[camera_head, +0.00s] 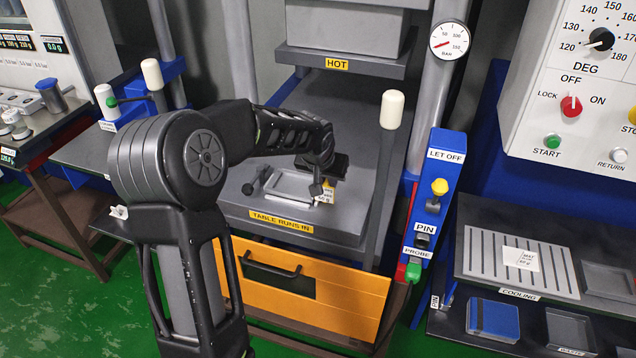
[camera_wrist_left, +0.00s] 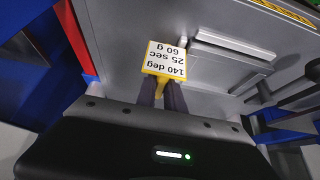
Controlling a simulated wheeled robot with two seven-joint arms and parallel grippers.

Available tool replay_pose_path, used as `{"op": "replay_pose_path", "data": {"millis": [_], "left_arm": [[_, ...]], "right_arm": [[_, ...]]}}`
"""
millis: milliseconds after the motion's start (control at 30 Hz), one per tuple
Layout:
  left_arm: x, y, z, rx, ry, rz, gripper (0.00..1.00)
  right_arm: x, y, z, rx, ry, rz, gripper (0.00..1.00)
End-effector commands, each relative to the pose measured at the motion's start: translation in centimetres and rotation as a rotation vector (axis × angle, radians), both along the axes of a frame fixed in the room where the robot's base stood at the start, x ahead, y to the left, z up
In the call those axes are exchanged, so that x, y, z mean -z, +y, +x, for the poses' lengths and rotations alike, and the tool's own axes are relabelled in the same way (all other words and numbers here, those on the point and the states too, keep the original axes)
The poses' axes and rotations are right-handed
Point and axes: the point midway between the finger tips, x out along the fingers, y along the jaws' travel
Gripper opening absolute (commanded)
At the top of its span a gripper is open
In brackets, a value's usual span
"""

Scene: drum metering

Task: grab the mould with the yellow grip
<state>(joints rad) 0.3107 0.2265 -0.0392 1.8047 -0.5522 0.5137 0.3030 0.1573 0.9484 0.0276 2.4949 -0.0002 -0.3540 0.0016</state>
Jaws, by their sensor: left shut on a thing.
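The mould (camera_head: 292,187) is a flat grey metal tray lying on the press table. In the left wrist view its edge (camera_wrist_left: 235,48) shows at the upper right. A yellow-edged tag (camera_wrist_left: 166,60) reads 140 deg, 25 sec, 60 g. The yellow grip (camera_wrist_left: 161,88) shows below the tag, between my left fingers. My left gripper (camera_head: 321,187) is at the right side of the mould, shut on the yellow grip. The fingers hide part of the grip, and its join to the mould is not clear. My right gripper is in neither view.
A dark-handled piece (camera_head: 258,180) lies left of the mould. The press table (camera_head: 240,206) has bare metal around it, under the block marked HOT (camera_head: 340,64). A lever post (camera_head: 388,150) and a blue control post (camera_head: 436,175) stand close on the right.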

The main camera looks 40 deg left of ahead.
Motion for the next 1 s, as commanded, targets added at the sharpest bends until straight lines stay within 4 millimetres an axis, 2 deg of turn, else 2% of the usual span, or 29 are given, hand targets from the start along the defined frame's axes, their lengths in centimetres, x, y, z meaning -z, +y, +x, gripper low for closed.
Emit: {"op": "replay_pose_path", "data": {"millis": [167, 500, 600, 733, 1000], "left_arm": [[-1.9, 0.0, 0.2, 0.001, -0.008, 0.003, 0.0], [-8.1, 0.0, 0.2, 0.001, -0.008, 0.003, 0.0], [-9.3, 0.0, 0.1, 0.001, -0.007, 0.002, 0.0], [-10.0, 0.0, 0.1, 0.001, -0.005, 0.001, 0.0], [-10.1, 0.0, 0.1, 0.001, -0.005, 0.001, 0.0]], "right_arm": [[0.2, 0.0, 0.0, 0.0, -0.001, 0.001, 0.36], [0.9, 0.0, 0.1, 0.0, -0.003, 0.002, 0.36], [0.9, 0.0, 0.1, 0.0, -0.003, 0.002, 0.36], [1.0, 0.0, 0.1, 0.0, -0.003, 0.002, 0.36], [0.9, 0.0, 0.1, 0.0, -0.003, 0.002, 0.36]]}}
